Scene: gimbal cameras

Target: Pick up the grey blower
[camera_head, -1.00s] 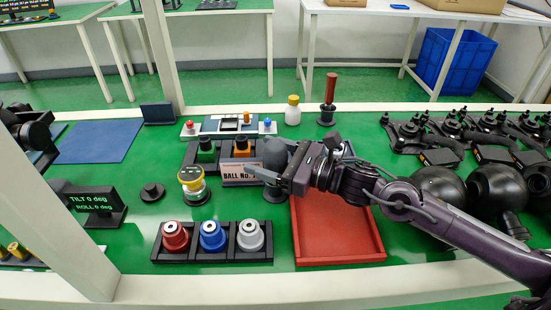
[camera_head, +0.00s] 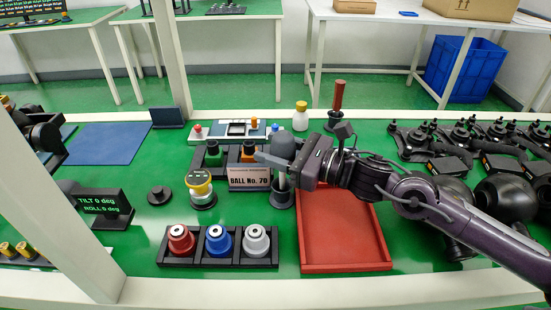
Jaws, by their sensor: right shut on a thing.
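A light nozzle tip shows below the fingers, over the black round holder (camera_head: 282,194). I cannot tell whether the tip is clear of the holder. My left gripper is not in view.
An empty red tray (camera_head: 345,235) lies right of the holder. Red, blue and grey knobs (camera_head: 218,241) sit in a black rack in front. Black camera gear (camera_head: 440,145) crowds the right. A white post (camera_head: 60,190) crosses the left.

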